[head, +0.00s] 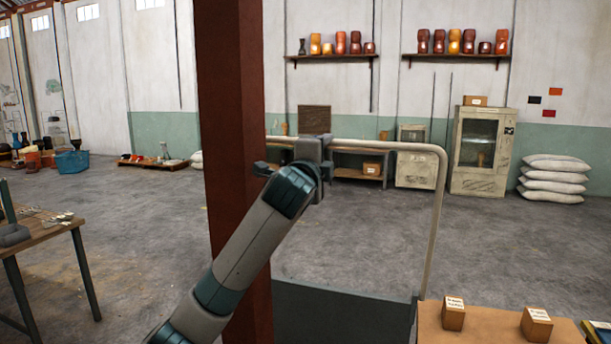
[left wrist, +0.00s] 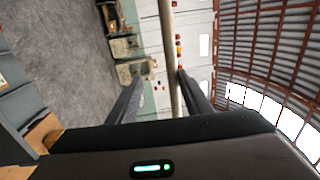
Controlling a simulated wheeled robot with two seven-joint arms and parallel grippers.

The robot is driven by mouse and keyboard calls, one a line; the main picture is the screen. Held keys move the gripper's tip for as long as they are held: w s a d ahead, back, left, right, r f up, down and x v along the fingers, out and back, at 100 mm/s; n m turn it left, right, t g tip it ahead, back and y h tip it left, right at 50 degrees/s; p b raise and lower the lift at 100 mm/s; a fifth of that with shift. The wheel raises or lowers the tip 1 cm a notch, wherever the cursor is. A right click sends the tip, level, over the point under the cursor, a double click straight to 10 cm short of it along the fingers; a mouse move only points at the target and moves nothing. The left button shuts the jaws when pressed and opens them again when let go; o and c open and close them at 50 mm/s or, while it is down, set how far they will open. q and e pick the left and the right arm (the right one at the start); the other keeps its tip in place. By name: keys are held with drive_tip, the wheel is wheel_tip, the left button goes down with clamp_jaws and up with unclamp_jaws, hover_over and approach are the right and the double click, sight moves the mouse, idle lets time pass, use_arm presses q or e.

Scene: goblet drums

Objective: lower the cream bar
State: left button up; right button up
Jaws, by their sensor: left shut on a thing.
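The cream bar (head: 395,147) is a bent tube; it runs level across the middle of the head view, then bends down on the right to a dark panel (head: 345,310). My left gripper (head: 318,146) is at the level stretch, left of the bend, shut on the bar. My arm and hand hide part of the bar there, and the fingertips are hard to see. In the left wrist view the bar (left wrist: 166,25) passes between the two dark fingers (left wrist: 163,92). My right gripper is not in view.
A dark red post (head: 232,90) stands just behind my left arm. A wooden surface with small labelled boxes (head: 453,313) is at the lower right. A table (head: 40,232) stands at the left. The floor between is clear. Shelves, cabinets and sacks (head: 553,180) line the far wall.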

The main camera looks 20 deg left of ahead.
use_arm(q)
drive_tip(key=s+f+p, duration=0.1)
drive_tip(key=s+p, duration=0.1)
drive_tip(key=s, duration=1.2)
drive_tip(key=shift+s+f+p, duration=0.15)
drive_tip(key=shift+s+p, duration=0.1)
drive_tip(key=shift+p, duration=0.1)
idle(0.9)
drive_tip(key=shift+p, duration=0.3)
idle(0.3)
